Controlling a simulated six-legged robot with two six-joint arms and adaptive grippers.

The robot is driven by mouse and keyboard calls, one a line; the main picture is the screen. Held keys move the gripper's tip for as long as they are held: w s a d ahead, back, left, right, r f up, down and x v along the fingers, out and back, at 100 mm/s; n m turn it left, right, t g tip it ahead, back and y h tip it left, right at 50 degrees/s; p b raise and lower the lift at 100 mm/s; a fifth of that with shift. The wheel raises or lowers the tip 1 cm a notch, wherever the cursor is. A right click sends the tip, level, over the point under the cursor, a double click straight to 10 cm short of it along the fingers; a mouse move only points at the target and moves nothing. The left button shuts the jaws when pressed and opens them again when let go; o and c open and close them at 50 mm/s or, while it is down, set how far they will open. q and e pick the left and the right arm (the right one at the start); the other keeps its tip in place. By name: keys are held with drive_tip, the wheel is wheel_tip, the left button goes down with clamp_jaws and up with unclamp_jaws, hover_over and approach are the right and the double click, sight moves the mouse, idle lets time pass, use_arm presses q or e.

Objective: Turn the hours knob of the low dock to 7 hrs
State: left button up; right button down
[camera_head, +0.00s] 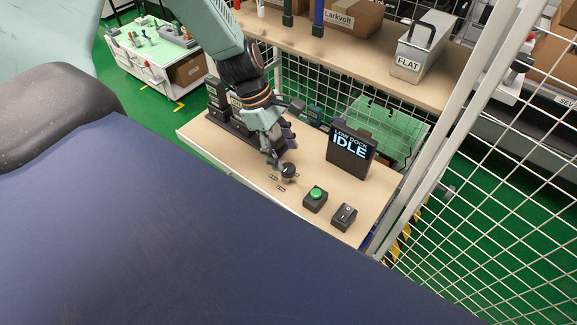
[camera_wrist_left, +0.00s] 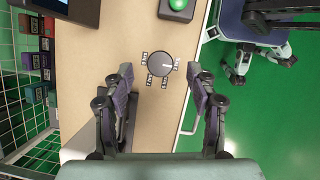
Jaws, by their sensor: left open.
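The hours knob (camera_head: 289,170) is a dark round dial on the low wooden bench, with small label plates beside it. In the left wrist view the knob (camera_wrist_left: 160,63) shows a light pointer line toward the right, and several labels lie around its near side. My left gripper (camera_head: 277,150) hangs by the knob in the head view. In the wrist view its two fingers (camera_wrist_left: 162,85) are spread wide, one on each side of the knob's line, with nothing between them. The low dock screen (camera_head: 350,152) reads "LOW DOCK IDLE". My right gripper is not in view.
A green button box (camera_head: 315,198) and a black rocker switch box (camera_head: 344,217) sit right of the knob. Dark docked devices (camera_head: 225,108) stand at the bench's left end. An upper shelf (camera_head: 330,45) overhangs behind, and wire fence (camera_head: 490,190) stands at the right.

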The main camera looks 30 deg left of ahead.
sight(289, 168)
use_arm(q)
wheel_tip(289, 168, down, 4)
drive_tip(key=shift+d+f+b, duration=0.1)
drive_tip(key=shift+b, duration=1.05)
drive_tip(key=shift+d+f, duration=0.1)
drive_tip(key=shift+d, duration=0.5)
drive_tip(key=shift+a, duration=0.3)
drive_tip(key=shift+c, duration=0.2)
drive_tip(key=shift+d, duration=0.25)
drive_tip(key=c, duration=0.6)
drive_tip(key=shift+a, duration=0.15)
drive_tip(key=c, duration=0.5)
